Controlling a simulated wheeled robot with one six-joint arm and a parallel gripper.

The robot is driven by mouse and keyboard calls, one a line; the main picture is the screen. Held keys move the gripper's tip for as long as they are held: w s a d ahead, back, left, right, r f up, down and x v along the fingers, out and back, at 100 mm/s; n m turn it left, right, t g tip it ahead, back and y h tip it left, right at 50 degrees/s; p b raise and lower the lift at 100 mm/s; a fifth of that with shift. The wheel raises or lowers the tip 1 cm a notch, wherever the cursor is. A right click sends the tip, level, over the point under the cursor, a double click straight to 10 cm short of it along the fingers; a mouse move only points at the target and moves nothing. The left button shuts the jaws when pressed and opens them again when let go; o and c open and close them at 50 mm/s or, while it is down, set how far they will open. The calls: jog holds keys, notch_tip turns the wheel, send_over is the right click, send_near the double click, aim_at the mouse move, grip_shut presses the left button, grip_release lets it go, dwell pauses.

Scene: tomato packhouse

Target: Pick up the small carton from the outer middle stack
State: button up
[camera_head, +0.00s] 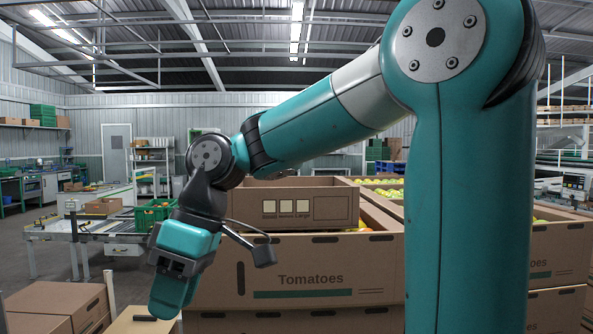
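My gripper (172,292) hangs at the lower left of the picture, pointing down, with its wrist seen from the side. Its fingertips cannot be made out, so I cannot tell whether it is open or shut. Closed brown cartons (62,296) stand at the lower left, left of my gripper and cut off by the bottom edge. A pale flat top with a dark slot (136,322) shows just below and left of my gripper; most of it is out of frame. Which of these is the small carton of the outer middle stack cannot be told.
Large cardboard tomato bins (330,256) stand right of my gripper, one with a smaller carton (298,203) marked "Large" on top. A green crate (154,216) is on a conveyor (84,231) behind. Open floor (38,268) shows at left. My arm hides part of the right side.

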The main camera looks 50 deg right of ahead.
jog(key=w+d+r+p, duration=0.4)
jog(key=d+r+p, duration=0.2)
jog(key=d+r, duration=0.7)
jog(key=h+p, duration=0.3)
jog(key=p, duration=0.5)
send_near(291, 199)
notch_tip(291, 199, down, 3)
jog(key=n+b, duration=0.1)
jog(key=b, duration=1)
jog(key=shift+f+t, duration=0.15)
jog(key=shift+t, duration=0.15)
jog(key=f+b, duration=0.4)
jog(key=w+a+f+b, duration=0.1)
jog(key=f+b, duration=0.1)
jog(key=shift+f, duration=0.25)
jog(key=shift+r, duration=0.1)
jog(key=shift+s, duration=0.1)
grip_shut()
